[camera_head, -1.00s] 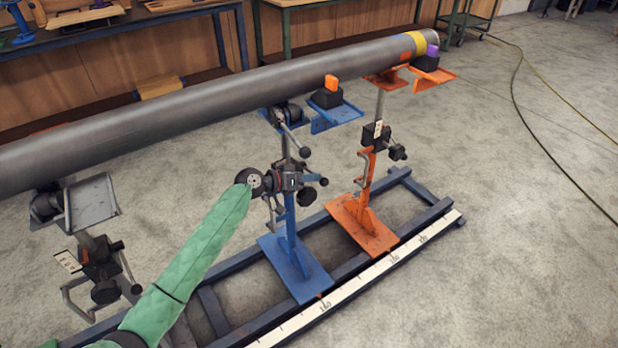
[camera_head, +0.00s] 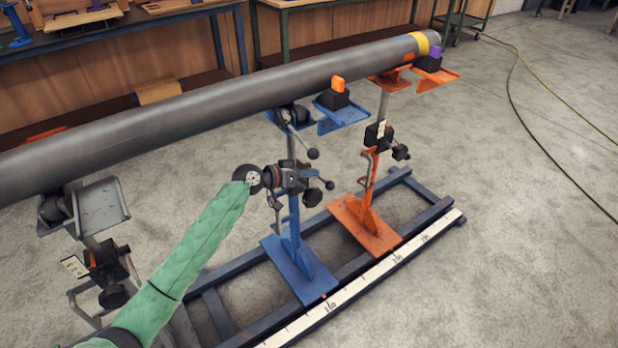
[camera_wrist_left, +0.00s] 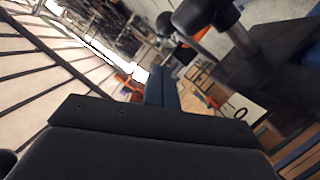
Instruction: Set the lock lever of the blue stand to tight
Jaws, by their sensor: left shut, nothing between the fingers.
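The blue stand (camera_head: 297,262) stands on the dark rail frame in the middle of the head view, its top under the long grey pipe (camera_head: 220,97). Its dark clamp block (camera_head: 297,180) carries several black-knobbed handles; I cannot tell which one is the lock lever. My left gripper (camera_head: 283,178), on a green-sleeved arm, is at the left side of this block and overlaps it in the view. It is shut with nothing in it; the fingertips are hard to see against the block. In the left wrist view, dark knobs (camera_wrist_left: 205,14) show close at the top. My right gripper is not in view.
An orange stand (camera_head: 368,215) is right of the blue one and a grey stand (camera_head: 98,210) is at the left, both under the pipe. A white scale strip (camera_head: 370,280) runs along the frame's front. The concrete floor at the right is open, with a hose (camera_head: 540,135).

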